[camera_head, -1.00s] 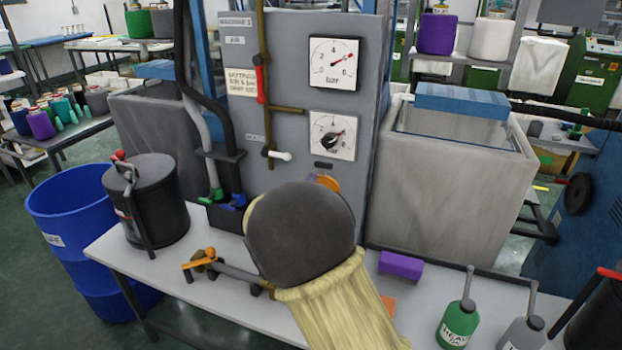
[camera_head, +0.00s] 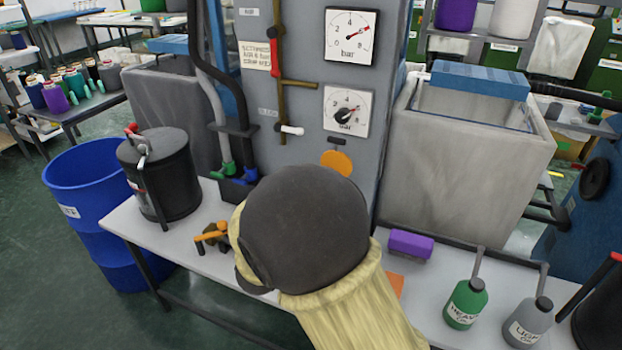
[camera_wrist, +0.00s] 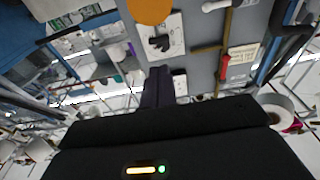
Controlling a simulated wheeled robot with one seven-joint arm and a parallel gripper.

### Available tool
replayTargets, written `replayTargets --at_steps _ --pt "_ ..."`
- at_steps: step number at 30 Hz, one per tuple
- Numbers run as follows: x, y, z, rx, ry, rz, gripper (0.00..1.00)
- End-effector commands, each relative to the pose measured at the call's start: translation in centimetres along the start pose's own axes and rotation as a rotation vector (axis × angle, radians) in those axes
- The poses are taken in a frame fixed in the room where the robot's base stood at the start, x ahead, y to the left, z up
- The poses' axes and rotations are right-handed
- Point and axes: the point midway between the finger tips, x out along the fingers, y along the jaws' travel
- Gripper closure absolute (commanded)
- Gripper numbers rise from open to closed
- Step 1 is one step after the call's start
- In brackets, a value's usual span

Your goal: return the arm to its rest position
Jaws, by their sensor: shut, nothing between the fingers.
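My arm shows in the head view as a dark rounded link with a cream ribbed sleeve, in front of the grey panel (camera_head: 290,110) and over the bench. My gripper is hidden behind it there. In the wrist view my gripper (camera_wrist: 158,82) shows as two dark fingers close together, shut, with nothing between them. Beyond them, upside down, are the panel, an orange disc (camera_wrist: 150,10) and a gauge (camera_wrist: 162,40).
A blue barrel (camera_head: 90,205) stands left, a grey tank (camera_head: 455,160) right.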

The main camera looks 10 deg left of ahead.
Motion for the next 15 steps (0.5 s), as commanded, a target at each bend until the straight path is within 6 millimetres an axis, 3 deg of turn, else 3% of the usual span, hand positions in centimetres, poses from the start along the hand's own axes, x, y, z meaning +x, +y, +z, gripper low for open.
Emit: replayTargets --at_steps 8,15 --pt "1.4 0.9 0.7 0.012 -0.063 -0.027 1.00" --pt "4.0 4.2 4.2 0.044 -0.339 -0.155 1.00"
